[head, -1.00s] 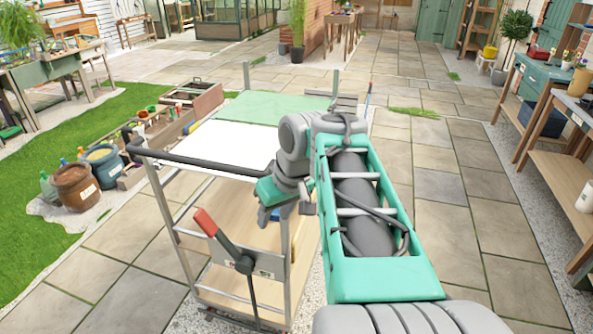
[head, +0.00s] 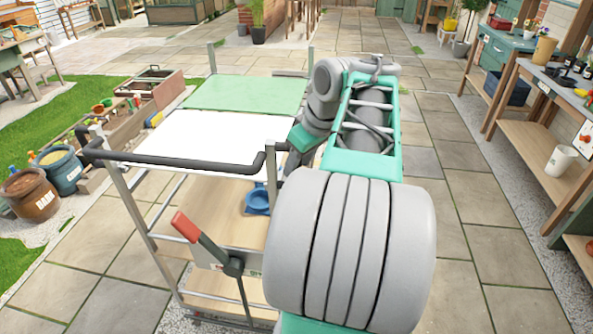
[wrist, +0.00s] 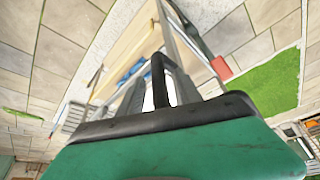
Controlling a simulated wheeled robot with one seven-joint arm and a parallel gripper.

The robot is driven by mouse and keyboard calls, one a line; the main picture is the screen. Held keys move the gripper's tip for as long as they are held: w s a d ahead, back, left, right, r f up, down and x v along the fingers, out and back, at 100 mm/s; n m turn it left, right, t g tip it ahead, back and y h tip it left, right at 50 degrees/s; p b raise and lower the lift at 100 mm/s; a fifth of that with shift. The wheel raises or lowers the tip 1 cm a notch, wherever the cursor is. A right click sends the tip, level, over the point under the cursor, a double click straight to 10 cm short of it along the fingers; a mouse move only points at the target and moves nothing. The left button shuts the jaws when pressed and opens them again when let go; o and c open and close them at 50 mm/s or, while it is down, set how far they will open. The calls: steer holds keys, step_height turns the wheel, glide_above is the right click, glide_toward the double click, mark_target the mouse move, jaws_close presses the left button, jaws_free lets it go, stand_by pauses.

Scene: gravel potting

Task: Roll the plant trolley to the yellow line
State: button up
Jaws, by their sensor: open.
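The plant trolley (head: 160,158) stands in front of me, with a white and green top, a wooden lower shelf and a black push handle. A red-ended lever (head: 186,227) rises at its near side and also shows in the wrist view (wrist: 221,67). My gripper (head: 288,163) is at the right end of the handle, partly hidden by my arm. In the wrist view, my gripper's open fingers (wrist: 164,88) have a black section of the handle (wrist: 158,80) between them; contact cannot be told. I see no yellow line on the paving.
A blue dish (head: 257,198) sits on the trolley's lower shelf. Brown (head: 30,194) and blue (head: 58,168) pots and a wooden planter stand close on the left. Workbenches (head: 540,135) line the right. Paving is open ahead and between trolley and benches.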

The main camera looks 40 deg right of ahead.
steer(key=shift+x, duration=0.8)
steer(key=shift+d, duration=0.1)
steer(key=shift+c, duration=0.2)
jaws_close()
stand_by(0.5)
